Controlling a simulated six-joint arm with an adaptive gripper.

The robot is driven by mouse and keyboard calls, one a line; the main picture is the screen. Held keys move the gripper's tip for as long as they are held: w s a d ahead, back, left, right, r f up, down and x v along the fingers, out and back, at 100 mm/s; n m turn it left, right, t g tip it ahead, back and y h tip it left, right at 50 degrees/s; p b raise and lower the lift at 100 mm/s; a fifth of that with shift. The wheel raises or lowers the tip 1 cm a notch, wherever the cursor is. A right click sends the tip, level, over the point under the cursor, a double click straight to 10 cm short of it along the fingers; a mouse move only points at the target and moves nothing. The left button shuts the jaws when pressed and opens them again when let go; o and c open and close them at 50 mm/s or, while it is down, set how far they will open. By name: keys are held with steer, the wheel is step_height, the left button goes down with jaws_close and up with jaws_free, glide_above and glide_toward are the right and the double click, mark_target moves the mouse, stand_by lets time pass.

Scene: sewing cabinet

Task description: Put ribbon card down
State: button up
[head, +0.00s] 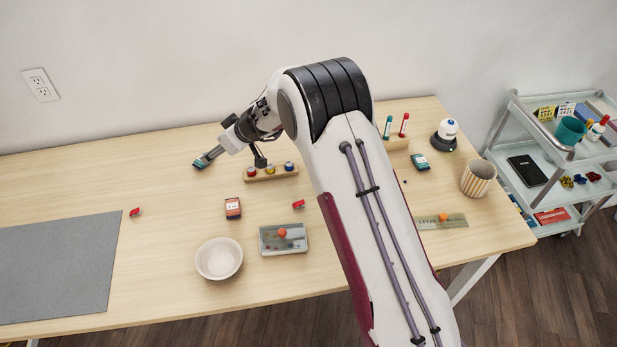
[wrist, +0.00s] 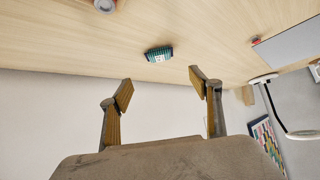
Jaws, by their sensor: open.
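A teal ribbon card (wrist: 158,54) with a white label lies on the table, ahead of my fingertips in the wrist view. My gripper (wrist: 160,86) is open with nothing between its fingers, and a gap shows between it and the card. In the head view my gripper (head: 209,156) is at the back left of the table, and the teal card (head: 198,164) shows just by its tips. A second teal card (head: 420,162) lies at the right, and a red card (head: 233,208) lies near the middle.
A wooden rack (head: 270,173) with spools stands right of my gripper. A white bowl (head: 219,258), a grey tin (head: 268,249) and small red clips (head: 135,212) are in front. The grey mat (head: 60,270) is at left. The table left of my gripper is clear.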

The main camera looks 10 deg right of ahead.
steer(key=s+d+r+m, duration=0.1)
steer(key=s+d+r, duration=0.4)
steer(key=s+r, duration=0.5)
steer(key=s+d+r+m, duration=0.1)
steer(key=s+d+r, duration=0.3)
steer(key=s+r, duration=0.7)
steer(key=s+d+m+h, duration=0.2)
steer(key=s+d, duration=0.3)
steer(key=s, duration=0.4)
steer(key=s+d+r+m+h, duration=0.1)
steer(key=s+d+m+h, duration=0.1)
steer(key=s+d, duration=0.4)
steer(key=s+d+r+m+h, duration=0.1)
steer(key=s+d, duration=0.5)
steer(key=s, duration=0.6)
steer(key=shift+s+r+m+g+h, duration=0.2)
steer(key=shift+m+g+h, duration=0.2)
steer(key=shift+m+h, duration=0.45)
steer(key=shift+o, duration=0.5)
steer(key=shift+d, duration=0.1)
